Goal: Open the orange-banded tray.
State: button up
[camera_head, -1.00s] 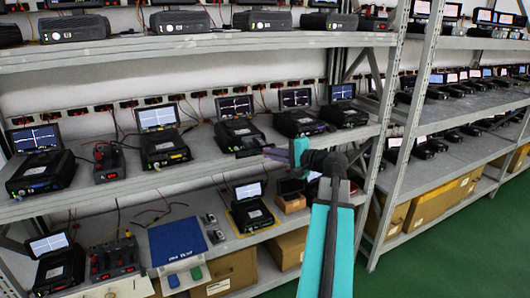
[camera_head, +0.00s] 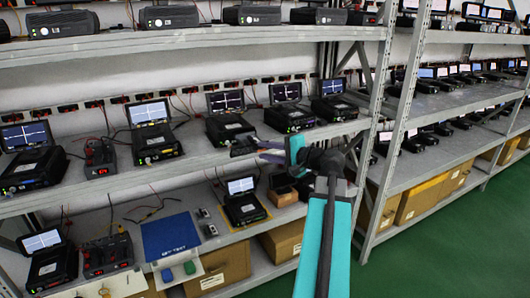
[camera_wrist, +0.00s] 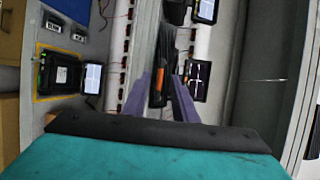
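A black test unit (camera_head: 225,128) with a lit screen stands on the middle shelf, with a black tray part (camera_head: 243,147) sticking out at its front right. In the wrist view a dark tray front with an orange band (camera_wrist: 158,80) lies between my purple fingers. My gripper (camera_head: 268,152) is at the shelf's front edge, beside that tray part. In the wrist view my gripper (camera_wrist: 163,100) has its fingers apart, one on each side of the dark front. I cannot tell whether either finger touches it. The band is not clear in the head view.
Similar units stand to the left (camera_head: 153,137) and right (camera_head: 288,117) on the same shelf (camera_head: 190,172). A rack post (camera_head: 390,110) stands right of my arm. Green floor is clear at right.

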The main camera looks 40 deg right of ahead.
jog(key=shift+s, duration=0.1)
jog(key=b+v, duration=0.3)
jog(key=v, duration=1)
jog(key=shift+s, duration=0.3)
jog(key=shift+r, duration=0.15)
